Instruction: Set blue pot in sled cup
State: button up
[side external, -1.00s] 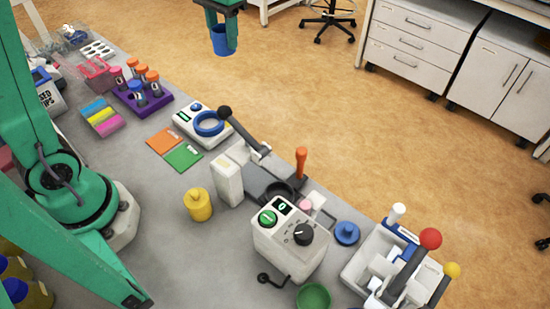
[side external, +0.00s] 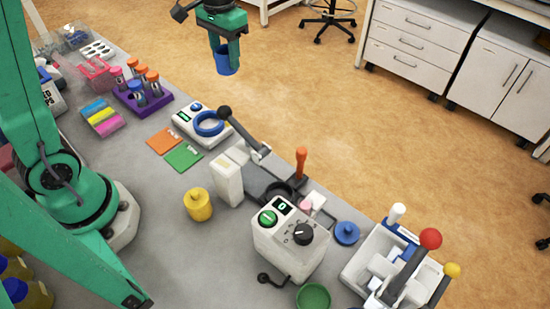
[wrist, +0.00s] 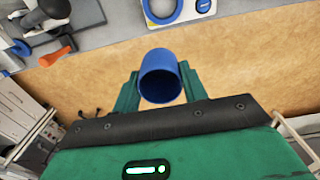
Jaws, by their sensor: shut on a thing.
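My gripper (side external: 227,52) is shut on the blue pot (side external: 225,66), a plain blue cup. It holds the pot in the air past the far edge of the bench, with floor behind it. In the wrist view the blue pot (wrist: 162,80) sits between the two green fingers, its dark open mouth showing. The sled cup (side external: 281,191) looks like the dark round holder on the grey sled of the white machine, in the middle of the side view. It is apart from my gripper and partly hidden by the machine's control box.
A white device with a blue ring (side external: 209,123) and a black-knobbed lever (side external: 240,130) stand at the bench edge. An orange handle (side external: 301,160) rises beside the sled. A yellow pot (side external: 198,205), blue lid (side external: 346,233) and green dish (side external: 313,297) are nearby.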

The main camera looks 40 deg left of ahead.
jog(key=shift+r, duration=0.1)
notch_tip(320, 180, up, 5)
jog(key=shift+r, duration=0.1)
jog(key=s+d+m, duration=0.3)
jog(key=d+m, duration=0.6)
jog(key=d, duration=0.4)
jog(key=m, duration=0.9)
send_over(279, 183)
jog(key=s+d, duration=0.2)
notch_tip(279, 183, down, 14)
jog(key=shift+a, duration=0.1)
jog(key=shift+f, duration=3.1)
jog(key=shift+f, duration=0.45)
